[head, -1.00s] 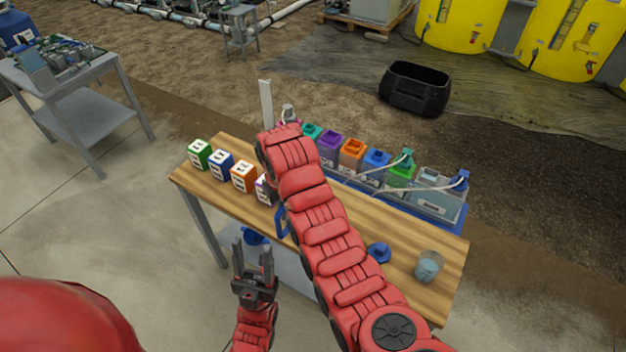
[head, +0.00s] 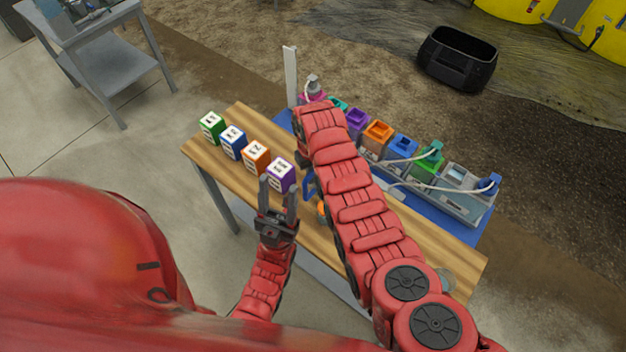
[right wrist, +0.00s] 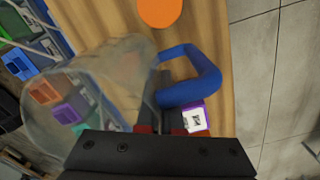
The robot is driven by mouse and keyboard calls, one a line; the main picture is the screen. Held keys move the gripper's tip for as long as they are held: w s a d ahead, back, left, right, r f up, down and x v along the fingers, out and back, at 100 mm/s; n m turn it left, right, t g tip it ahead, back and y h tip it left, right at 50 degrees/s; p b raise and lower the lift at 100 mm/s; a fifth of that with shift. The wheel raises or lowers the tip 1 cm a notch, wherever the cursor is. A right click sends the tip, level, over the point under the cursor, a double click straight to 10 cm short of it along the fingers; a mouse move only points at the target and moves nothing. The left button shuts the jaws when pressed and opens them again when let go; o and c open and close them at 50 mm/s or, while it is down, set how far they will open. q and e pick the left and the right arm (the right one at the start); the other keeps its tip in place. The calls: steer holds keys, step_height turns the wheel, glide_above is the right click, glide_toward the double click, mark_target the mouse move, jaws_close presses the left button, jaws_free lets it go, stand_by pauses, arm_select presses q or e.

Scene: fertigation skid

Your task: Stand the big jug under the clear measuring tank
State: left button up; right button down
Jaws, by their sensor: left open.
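The big jug is clear with a blue handle. In the right wrist view its clear body (right wrist: 85,95) fills the left, and its handle (right wrist: 195,75) is at the centre. My right gripper (right wrist: 160,115) has its fingers close together at the handle, shut on the jug; the exact contact is partly hidden. In the head view my right arm hides most of the jug; a bit of blue handle (head: 309,186) shows. My left gripper (head: 277,195) is open and empty, near the purple-sided cube.
A green cube (head: 211,126), a blue cube (head: 232,141), an orange cube (head: 256,157) and a purple cube (head: 281,174) line the wooden table's left side (head: 235,175). Coloured bottles (head: 378,132) and thin tubes stand behind my right arm. An orange disc (right wrist: 160,10) lies on the table.

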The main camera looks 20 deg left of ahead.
steer(key=shift+f, duration=1.8)
steer(key=shift+f+b, duration=0.15)
steer(key=shift+b, duration=0.3)
steer(key=c, duration=1.1)
jaws_free()
steer(key=shift+r, duration=0.2)
